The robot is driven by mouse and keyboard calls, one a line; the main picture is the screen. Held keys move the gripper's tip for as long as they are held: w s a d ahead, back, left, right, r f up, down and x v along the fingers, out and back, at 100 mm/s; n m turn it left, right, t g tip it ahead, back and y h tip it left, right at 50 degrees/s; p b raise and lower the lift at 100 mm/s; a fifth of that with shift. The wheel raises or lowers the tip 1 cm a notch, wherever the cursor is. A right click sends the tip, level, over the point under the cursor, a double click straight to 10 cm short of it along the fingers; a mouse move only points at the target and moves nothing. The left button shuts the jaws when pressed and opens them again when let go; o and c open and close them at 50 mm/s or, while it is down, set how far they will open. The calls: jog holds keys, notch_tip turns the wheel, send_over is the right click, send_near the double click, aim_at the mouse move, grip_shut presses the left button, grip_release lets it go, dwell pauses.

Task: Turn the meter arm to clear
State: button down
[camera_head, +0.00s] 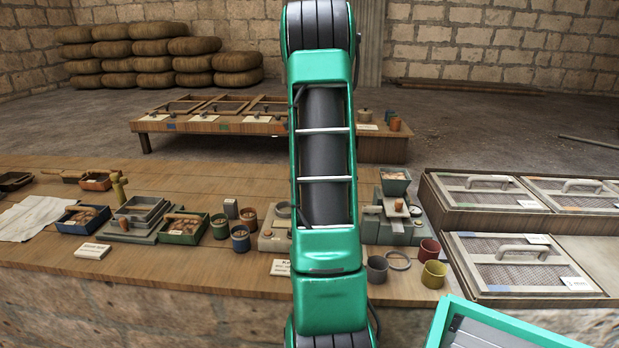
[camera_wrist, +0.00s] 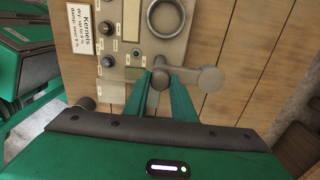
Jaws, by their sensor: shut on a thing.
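The meter is a beige box with a round dark cup, small knobs and labels (camera_wrist: 125,48) in the wrist view. In the head view the meter (camera_head: 272,238) shows left of my arm, which hides part of it. The meter arm (camera_wrist: 209,78) is a grey bar with a round knob at its right end, lying roughly sideways across the meter's near edge. My gripper (camera_wrist: 160,82) is shut on the meter arm near its left end, the green fingers either side of it. In the head view my own arm hides the gripper.
A card (camera_wrist: 83,27) reading "Kernels" lies left of the meter. A hopper device (camera_head: 396,215), cups (camera_head: 433,274) and a ring (camera_head: 398,260) stand to the right. Trays (camera_head: 183,230) and pots fill the bench's left. Mesh-lidded boxes (camera_head: 515,262) are at far right.

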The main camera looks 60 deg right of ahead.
jog(key=shift+w+r, duration=0.15)
jog(key=shift+w, duration=0.3)
jog(key=c, duration=1.6)
grip_release()
jog(key=shift+o, duration=0.7)
jog(key=shift+s, duration=0.15)
notch_tip(320, 180, up, 11)
jog(key=shift+f, duration=0.2)
